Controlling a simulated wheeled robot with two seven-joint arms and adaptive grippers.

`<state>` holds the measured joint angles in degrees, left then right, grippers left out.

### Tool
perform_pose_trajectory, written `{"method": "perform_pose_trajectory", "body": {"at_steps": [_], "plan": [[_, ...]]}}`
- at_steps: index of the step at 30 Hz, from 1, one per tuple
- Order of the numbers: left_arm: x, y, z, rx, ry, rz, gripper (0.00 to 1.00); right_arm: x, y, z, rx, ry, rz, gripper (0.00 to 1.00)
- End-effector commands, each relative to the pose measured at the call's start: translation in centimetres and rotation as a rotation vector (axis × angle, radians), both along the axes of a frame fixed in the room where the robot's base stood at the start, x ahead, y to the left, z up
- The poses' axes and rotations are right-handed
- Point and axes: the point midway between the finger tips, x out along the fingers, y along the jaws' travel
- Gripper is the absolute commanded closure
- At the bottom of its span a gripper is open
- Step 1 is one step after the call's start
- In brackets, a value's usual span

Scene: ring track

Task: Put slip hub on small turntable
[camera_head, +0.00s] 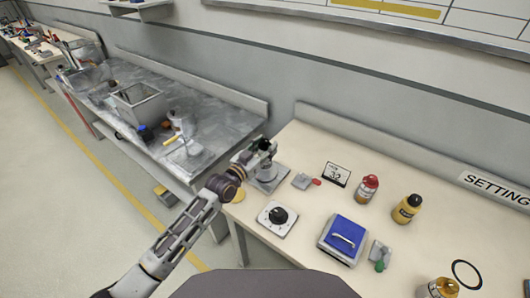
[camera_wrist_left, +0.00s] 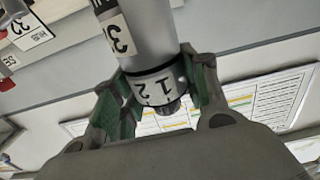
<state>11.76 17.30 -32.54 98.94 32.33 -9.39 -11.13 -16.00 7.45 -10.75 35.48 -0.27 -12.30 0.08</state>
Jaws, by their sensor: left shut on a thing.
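My left gripper (camera_head: 256,153) is at the near left end of the cream table, above a grey square base plate. In the left wrist view its green-padded fingers are shut on a grey cylinder (camera_wrist_left: 145,32) with white number labels and a dark band, likely the slip hub. The gripper hides much of it in the head view. The grey square plate (camera_head: 268,184), under the gripper, may be the small turntable; its top is partly hidden. I cannot tell whether the cylinder touches it. My right gripper is not in view.
A white box with a black knob (camera_head: 278,217), a blue-topped box (camera_head: 344,236), a number card (camera_head: 336,174), a red-capped bottle (camera_head: 367,189) and a yellow bottle (camera_head: 407,209) stand on the table. A grey bench (camera_head: 215,121) with a bin is at left.

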Motion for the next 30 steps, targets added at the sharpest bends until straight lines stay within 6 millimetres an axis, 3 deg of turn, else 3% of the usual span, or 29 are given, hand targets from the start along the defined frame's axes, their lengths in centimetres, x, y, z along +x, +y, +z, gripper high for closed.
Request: {"method": "perform_pose_trajectory", "body": {"at_steps": [6,20,21,26,30], "plan": [[0.0,0.0,-2.0,-0.001,0.000,-0.001,0.84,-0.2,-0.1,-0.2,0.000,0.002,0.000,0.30],[0.0,0.0,-2.4,-0.001,-0.001,0.000,0.84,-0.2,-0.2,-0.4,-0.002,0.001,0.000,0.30],[0.0,0.0,-2.5,0.000,0.000,-0.001,0.54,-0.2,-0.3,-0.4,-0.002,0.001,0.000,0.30],[0.0,0.0,-2.5,-0.001,0.001,-0.001,0.34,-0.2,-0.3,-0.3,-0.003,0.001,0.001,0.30],[0.0,0.0,-2.5,-0.001,0.001,-0.001,0.34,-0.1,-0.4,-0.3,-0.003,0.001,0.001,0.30]]}}
